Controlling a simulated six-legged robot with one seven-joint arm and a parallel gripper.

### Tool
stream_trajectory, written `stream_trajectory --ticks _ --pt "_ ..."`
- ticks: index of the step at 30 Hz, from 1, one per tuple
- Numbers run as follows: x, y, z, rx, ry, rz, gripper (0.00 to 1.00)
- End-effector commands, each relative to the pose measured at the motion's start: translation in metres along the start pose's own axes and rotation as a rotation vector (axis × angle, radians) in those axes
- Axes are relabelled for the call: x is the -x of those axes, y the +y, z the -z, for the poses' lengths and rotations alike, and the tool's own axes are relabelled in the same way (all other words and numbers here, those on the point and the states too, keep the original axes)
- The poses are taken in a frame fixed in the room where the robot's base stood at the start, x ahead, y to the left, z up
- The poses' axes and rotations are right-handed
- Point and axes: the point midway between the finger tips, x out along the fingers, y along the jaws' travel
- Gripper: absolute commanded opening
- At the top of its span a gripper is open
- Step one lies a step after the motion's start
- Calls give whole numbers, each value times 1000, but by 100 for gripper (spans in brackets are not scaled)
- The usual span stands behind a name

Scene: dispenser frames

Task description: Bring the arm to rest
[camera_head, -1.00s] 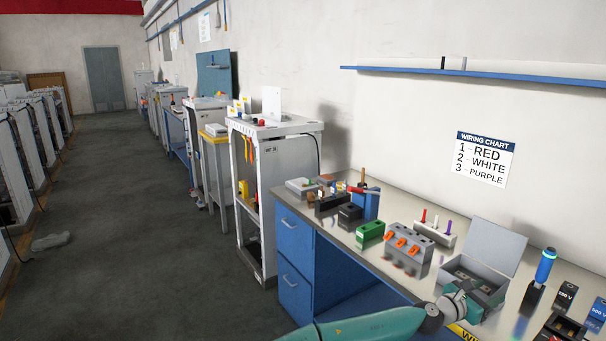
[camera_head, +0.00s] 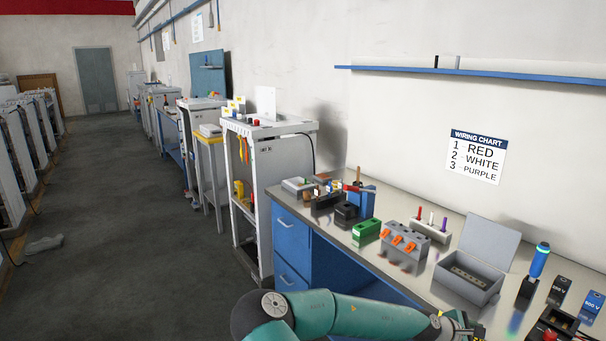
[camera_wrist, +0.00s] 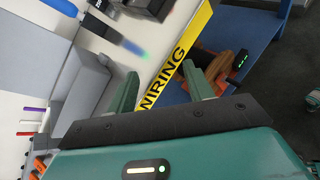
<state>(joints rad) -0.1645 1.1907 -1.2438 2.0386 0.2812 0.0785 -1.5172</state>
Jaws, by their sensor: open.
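My teal arm (camera_head: 350,315) is bent across the bottom of the head view, its elbow at the lower middle. My gripper (camera_head: 464,326) is at the front edge of the bench, below the open grey box, partly cut off by the frame. In the wrist view my gripper (camera_wrist: 160,76) shows two green fingers spread apart with nothing between them. The fingers point at the yellow WIRING strip (camera_wrist: 178,58) on the bench's front edge.
The open grey box (camera_head: 468,279) holds a terminal strip. The grey block with orange levers (camera_head: 404,246), the green block (camera_head: 366,232) and the blue-topped tester (camera_head: 538,262) stand on the bench.

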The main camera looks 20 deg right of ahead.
Motion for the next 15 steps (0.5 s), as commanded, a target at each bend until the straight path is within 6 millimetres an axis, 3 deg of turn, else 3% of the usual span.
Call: stream_trajectory --ticks 8,15 --pt "51 -41 63 -301 271 211 52" --pt "128 -54 107 -505 491 394 52"
